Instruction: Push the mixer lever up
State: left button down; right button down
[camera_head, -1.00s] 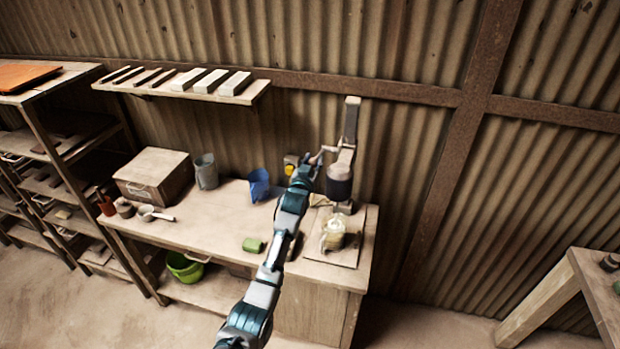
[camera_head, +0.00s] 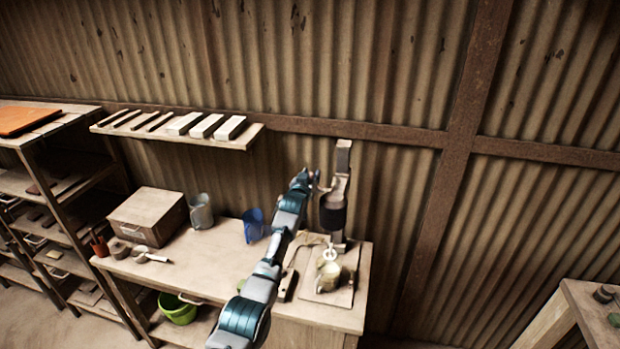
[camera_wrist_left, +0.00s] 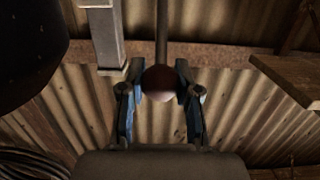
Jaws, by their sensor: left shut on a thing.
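The mixer (camera_head: 333,212) stands at the right end of the workbench, a dark cylinder on a pale upright post. Its lever ends in a round brown knob (camera_wrist_left: 158,83) on a thin rod, seen in the left wrist view. My left gripper (camera_head: 316,181) is at the lever, to the left of the mixer's upper part. In the left wrist view my left gripper's fingers (camera_wrist_left: 159,95) are on either side of the knob and shut on it. A pale container (camera_head: 328,275) stands below the mixer head. My right gripper is not in view.
The workbench (camera_head: 215,262) holds a blue jug (camera_head: 254,225), a grey jug (camera_head: 201,211) and a wooden box (camera_head: 148,216). A wall shelf (camera_head: 250,134) with several bars is at the upper left. Another table (camera_head: 575,305) stands at the lower right.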

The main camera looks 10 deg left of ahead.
pick_arm(q)
jog(key=shift+f, duration=0.15)
jog(key=c, duration=1.1)
grip_release()
jog(key=shift+w, duration=0.15)
jog(key=shift+s+a+r, duration=0.1)
jog(key=shift+s+r, duration=0.1)
jog(key=shift+s, duration=1.75)
jog(key=shift+s+r, duration=0.15)
jog(key=shift+s, duration=1.85)
jog(key=shift+s+a+r, duration=0.1)
jog(key=shift+s+r, duration=0.1)
jog(key=shift+s, duration=1.75)
